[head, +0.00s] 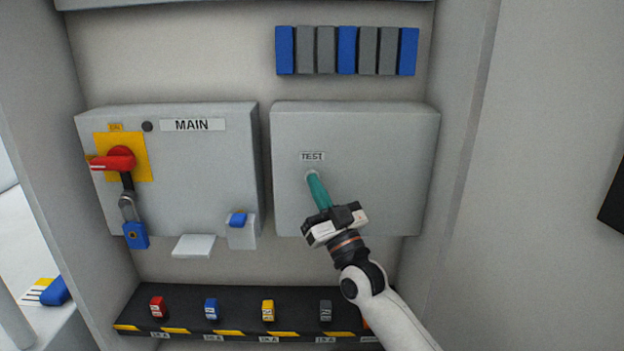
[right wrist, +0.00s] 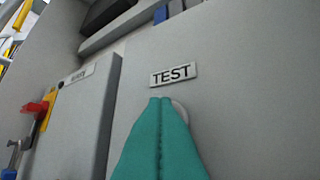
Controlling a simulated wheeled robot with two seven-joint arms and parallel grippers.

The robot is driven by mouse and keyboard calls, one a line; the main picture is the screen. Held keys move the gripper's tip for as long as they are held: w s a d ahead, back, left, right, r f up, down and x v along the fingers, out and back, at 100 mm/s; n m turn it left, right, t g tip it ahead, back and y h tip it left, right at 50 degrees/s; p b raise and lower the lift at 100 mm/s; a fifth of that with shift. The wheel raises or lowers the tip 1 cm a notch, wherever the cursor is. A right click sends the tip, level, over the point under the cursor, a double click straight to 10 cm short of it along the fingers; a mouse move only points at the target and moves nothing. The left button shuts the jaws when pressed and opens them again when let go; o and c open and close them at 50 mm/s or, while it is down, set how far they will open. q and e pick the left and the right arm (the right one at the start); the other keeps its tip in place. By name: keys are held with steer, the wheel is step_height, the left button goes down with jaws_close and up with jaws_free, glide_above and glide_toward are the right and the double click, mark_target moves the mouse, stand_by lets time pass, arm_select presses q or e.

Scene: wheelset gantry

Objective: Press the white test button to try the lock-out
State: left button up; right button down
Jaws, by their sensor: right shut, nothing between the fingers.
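The white test button (head: 312,175) is on the grey right-hand box (head: 380,150), under the TEST label (head: 312,156). My right gripper (head: 313,180) has teal fingers, shut and empty. Its tips are at the button and cover most of it. In the right wrist view the fingertips (right wrist: 161,102) overlap the pale round button (right wrist: 180,108), whose right edge shows. I cannot tell whether they touch it or press it in. On the MAIN box (head: 200,165) a red handle (head: 113,160) sits on a yellow plate, with a blue padlock (head: 135,235) hanging below it.
A black rack (head: 240,322) along the bottom holds several coloured small parts. A row of blue and grey modules (head: 347,50) is above the boxes. A small white shelf (head: 193,246) and a holder with a blue piece (head: 238,219) are under the MAIN box.

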steer(key=shift+s, duration=0.1)
steer(key=shift+s+p, duration=0.65)
steer(key=shift+s, duration=0.05)
steer(key=s+p, duration=0.3)
steer(key=s, duration=0.2)
stand_by(0.6)
